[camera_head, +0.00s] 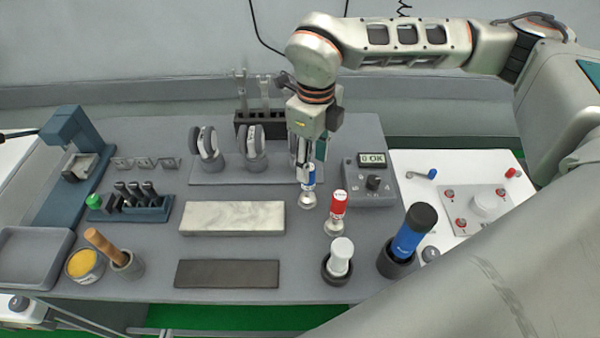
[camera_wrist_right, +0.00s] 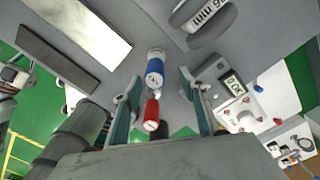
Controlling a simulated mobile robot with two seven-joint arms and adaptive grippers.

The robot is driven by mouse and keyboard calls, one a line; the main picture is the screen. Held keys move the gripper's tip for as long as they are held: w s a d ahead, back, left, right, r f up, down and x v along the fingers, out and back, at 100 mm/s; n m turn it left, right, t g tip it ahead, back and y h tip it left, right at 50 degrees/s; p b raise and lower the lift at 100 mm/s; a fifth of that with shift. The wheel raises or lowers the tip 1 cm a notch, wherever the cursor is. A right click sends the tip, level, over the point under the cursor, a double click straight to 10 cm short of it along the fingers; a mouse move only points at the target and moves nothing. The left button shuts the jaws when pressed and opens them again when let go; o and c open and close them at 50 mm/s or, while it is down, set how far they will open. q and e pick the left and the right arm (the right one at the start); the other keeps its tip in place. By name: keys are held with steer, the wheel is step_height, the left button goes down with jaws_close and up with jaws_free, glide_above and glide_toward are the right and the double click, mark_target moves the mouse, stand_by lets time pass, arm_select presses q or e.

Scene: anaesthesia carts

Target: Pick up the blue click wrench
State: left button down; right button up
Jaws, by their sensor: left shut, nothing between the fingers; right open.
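The small blue tool (camera_head: 308,178), which I take as the blue click wrench, has a blue sleeve, a white band and a silver foot. It stands upright on the grey worktop, and in the right wrist view it (camera_wrist_right: 155,66) shows a pale round end. My right gripper (camera_head: 306,160) points down directly over it and partly hides its top. In the right wrist view the right gripper (camera_wrist_right: 160,82) has its fingers apart, with the blue tool seen just beyond and between the tips; contact cannot be told. My left gripper is not in view.
A similar red tool (camera_head: 338,207) stands close by, nearer the front. A white-topped piece (camera_head: 341,250) and a large blue handle with black cap (camera_head: 408,240) stand in dark cups. A grey box with an OK display (camera_head: 368,190) is just right. A pale slab (camera_head: 232,217) lies left.

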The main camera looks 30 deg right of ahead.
mark_target(309, 183)
steer(key=shift+s+f, duration=0.2)
steer(key=shift+f, duration=0.95)
steer(key=f, duration=0.5)
steer(key=shift+w+a, duration=0.1)
steer(key=shift+a, duration=0.3)
jaws_close()
